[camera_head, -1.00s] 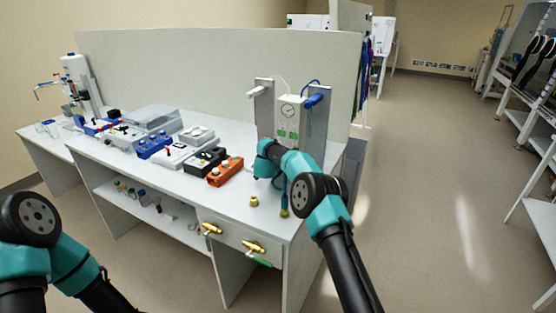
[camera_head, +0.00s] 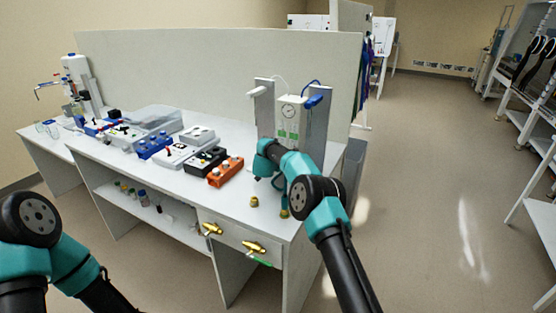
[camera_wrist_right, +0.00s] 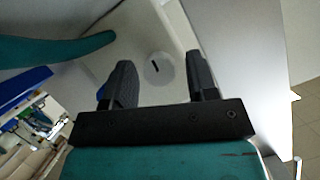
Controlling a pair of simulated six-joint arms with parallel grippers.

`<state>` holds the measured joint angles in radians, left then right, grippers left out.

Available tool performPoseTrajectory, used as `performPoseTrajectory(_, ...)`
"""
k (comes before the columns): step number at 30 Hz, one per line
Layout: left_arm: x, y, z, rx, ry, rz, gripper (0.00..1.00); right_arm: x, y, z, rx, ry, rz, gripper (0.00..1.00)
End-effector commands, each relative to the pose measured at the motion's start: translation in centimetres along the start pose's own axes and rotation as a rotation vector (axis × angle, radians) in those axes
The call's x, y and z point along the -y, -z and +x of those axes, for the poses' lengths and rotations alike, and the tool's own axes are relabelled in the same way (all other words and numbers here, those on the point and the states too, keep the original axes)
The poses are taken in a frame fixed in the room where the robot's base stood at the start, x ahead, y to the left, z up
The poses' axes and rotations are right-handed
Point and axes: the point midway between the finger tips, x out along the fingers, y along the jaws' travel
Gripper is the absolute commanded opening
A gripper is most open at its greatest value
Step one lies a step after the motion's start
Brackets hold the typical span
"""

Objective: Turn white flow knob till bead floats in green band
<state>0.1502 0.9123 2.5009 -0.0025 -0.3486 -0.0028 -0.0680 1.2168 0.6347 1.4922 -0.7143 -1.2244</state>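The white flow knob (camera_wrist_right: 158,68), a round disc with a dark mark, shows in the right wrist view on a pale surface. My right gripper (camera_wrist_right: 160,62) is open, with one dark finger on each side of the knob in that view; I cannot tell whether either touches it. In the head view, the flow unit (camera_head: 291,112) stands on the bench with a round gauge and green patches on its front. My right arm hides the knob there. The bead is too small to make out. My left arm shows at lower left, with its gripper out of view.
Grey posts flank the unit, with a white handle (camera_head: 257,92) and a blue handle (camera_head: 314,101). An orange box (camera_head: 226,172) and a black box (camera_head: 205,160) sit to its left. Brass valves (camera_head: 254,247) are on the bench front. Bare bench top lies before the boxes.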

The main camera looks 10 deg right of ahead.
Motion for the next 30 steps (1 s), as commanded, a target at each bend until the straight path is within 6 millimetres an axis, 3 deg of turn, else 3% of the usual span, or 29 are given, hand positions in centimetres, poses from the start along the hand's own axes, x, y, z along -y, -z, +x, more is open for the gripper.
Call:
performPoseTrajectory(14, 0.0, 0.0, 0.0, 0.000, 0.000, 0.000, 0.00, 0.1, 0.0, -0.6, 0.000, 0.000, -0.002, 0.56)
performPoseTrajectory(20, 0.0, 0.0, 0.0, 0.000, 0.000, 0.000, 0.00, 0.1, 0.0, -2.2, 0.002, 0.000, -0.002, 0.56)
performPoseTrajectory(30, 0.0, 0.0, 0.0, 0.000, 0.000, 0.000, 0.00, 0.1, 0.0, -6.6, 0.001, 0.002, -0.002, 0.56)
